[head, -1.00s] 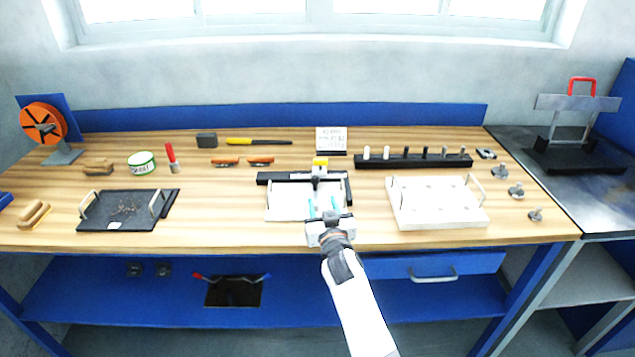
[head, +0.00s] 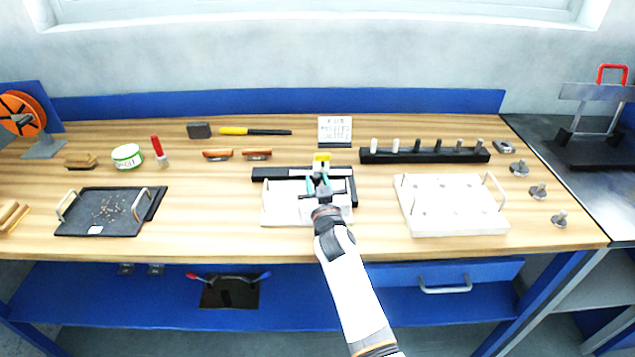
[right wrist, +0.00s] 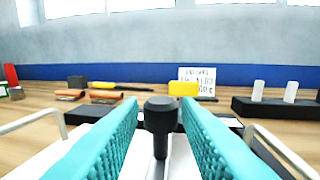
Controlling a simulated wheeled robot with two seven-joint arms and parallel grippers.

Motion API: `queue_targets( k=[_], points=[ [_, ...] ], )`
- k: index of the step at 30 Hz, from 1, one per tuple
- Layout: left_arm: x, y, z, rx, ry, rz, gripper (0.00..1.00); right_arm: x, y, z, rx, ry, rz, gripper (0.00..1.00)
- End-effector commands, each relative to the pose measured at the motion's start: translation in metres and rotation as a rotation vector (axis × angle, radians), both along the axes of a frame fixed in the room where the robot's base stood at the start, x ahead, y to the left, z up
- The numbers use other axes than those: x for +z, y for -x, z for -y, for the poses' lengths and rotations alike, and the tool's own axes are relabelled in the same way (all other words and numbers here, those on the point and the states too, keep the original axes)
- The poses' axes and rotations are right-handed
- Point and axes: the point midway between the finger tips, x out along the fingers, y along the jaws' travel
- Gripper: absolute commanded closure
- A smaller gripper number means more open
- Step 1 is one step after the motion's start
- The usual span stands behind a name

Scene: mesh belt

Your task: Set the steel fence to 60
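The fence fixture stands mid-bench in the head view: a pale plate (head: 282,212) with a black rail (head: 275,173) along its back and a yellow block (head: 321,157) at the rail's middle. My right gripper (head: 319,185) is over this fixture, its teal fingers pointing away from me. In the right wrist view the open fingers (right wrist: 160,112) stand on either side of a black knob (right wrist: 160,114) on a thin stem, with gaps visible on both sides. The yellow block also shows beyond (right wrist: 183,89). The steel fence and scale are largely hidden or too small to read. My left gripper is out of view.
A white tray with handles (head: 455,225) lies to the right, a dark tray (head: 75,222) to the left. A black peg rack (head: 425,157) and a printed card (head: 335,130) stand behind. Bare wood lies between the dark tray and fixture.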

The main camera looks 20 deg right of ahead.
Motion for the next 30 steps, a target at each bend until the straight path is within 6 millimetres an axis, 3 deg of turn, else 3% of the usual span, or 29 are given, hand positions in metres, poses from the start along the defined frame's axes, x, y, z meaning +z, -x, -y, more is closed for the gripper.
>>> queue_targets(
  k=[1,5,11,19,26,27,30],
  points=[
    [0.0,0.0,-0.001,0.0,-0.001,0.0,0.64,0.0,0.0,0.0,0.0,0.0,0.0,0.78],
    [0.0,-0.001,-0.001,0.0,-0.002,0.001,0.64,0.0,0.0,0.0,0.0,0.0,0.0,0.99],
    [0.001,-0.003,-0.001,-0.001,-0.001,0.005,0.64,0.0,0.0,0.001,-0.001,0.001,0.0,1.0],
    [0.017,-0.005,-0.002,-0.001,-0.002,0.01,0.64,0.001,0.008,0.031,-0.003,0.004,-0.001,1.0],
    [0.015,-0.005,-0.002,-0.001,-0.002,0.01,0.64,0.0,0.008,0.031,-0.003,0.002,0.0,1.0],
    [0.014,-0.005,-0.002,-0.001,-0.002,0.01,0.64,0.0,0.008,0.031,-0.003,0.002,0.0,0.74],
    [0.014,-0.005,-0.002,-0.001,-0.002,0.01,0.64,0.0,0.008,0.031,-0.003,0.001,0.0,0.57]
  ],
)
